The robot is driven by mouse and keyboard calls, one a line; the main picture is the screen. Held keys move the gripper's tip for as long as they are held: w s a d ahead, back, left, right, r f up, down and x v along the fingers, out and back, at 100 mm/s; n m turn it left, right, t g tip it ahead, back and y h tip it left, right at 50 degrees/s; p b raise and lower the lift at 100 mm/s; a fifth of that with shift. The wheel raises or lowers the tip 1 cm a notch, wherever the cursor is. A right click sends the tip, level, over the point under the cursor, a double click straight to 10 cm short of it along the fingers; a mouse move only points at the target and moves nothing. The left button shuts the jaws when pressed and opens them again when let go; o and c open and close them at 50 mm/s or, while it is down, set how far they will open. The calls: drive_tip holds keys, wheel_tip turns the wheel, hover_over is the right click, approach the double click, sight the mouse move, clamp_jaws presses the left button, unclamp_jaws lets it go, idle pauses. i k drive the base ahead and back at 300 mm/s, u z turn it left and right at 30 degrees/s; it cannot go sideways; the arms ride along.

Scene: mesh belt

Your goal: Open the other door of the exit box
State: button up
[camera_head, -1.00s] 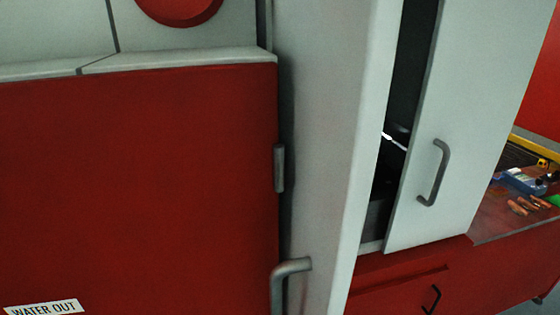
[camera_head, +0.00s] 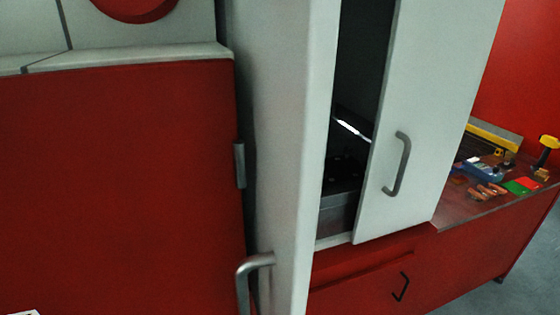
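The exit box appears as a white cabinet right of the middle. Its right white door (camera_head: 425,110) has a grey bar handle (camera_head: 400,165) near its left edge. A dark opening (camera_head: 350,130) left of that door shows the interior, with a bright streak and dark parts inside. A white panel (camera_head: 290,130), seen at a steep angle, stands left of the opening. It looks like the first door swung out, with a grey handle (camera_head: 254,272) low on its left side. My gripper is not in view.
A large red panel (camera_head: 115,180) fills the left, close to the camera. A red cabinet (camera_head: 440,270) with a dark handle is below the white door. Its top at right holds tools, small copper-coloured parts and a blue item (camera_head: 483,172). Grey floor shows at lower right.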

sight(439, 51)
drive_tip(key=k, duration=0.55)
drive_tip(key=z, duration=0.4)
drive_tip(key=i, duration=1.35)
drive_tip(key=z, duration=0.3)
